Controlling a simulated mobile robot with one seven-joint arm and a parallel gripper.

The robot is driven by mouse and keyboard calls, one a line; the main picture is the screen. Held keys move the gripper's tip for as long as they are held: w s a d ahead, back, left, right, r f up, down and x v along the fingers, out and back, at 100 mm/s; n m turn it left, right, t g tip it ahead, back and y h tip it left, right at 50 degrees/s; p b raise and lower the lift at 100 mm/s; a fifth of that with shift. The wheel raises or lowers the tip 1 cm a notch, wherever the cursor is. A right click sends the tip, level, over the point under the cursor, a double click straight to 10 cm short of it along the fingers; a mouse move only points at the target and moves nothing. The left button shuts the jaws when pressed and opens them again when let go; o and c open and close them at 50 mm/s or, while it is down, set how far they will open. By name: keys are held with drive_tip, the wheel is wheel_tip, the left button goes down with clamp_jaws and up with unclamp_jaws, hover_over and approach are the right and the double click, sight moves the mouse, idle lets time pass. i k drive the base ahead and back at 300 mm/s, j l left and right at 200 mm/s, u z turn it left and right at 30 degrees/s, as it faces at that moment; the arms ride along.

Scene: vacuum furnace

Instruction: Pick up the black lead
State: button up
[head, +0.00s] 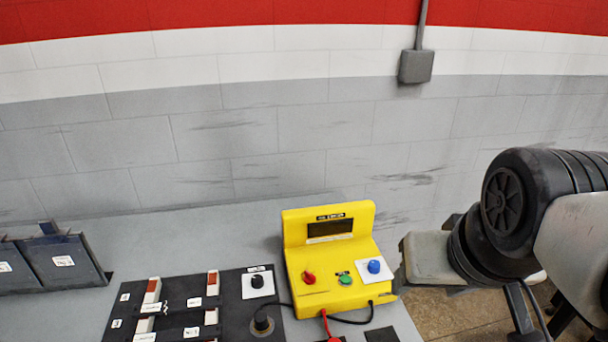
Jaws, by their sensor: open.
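A yellow meter box (335,265) with a dark display and red, green and blue controls stands on the grey bench. A black lead (351,321) curves along its front from a plug at the lower right corner. Another black cable stretch runs from the box's left side towards a round black knob or socket (262,324) on the dark panel. Where the lead ends is unclear. My gripper (404,274) is at the right, beside the meter box and apart from the lead. It is open and empty; its fingers are hard to make out.
A red lead (326,325) hangs in front of the meter box. A dark switch panel (180,318) lies to its left, and dark bins (62,262) stand at the far left. A brick wall (250,130) closes the back. The bench behind the panel is clear.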

sight(261, 324)
drive_tip(key=j+u, duration=0.35)
drive_tip(key=k+j+u, duration=0.1)
drive_tip(key=u, duration=0.25)
drive_tip(key=j+u, duration=0.35)
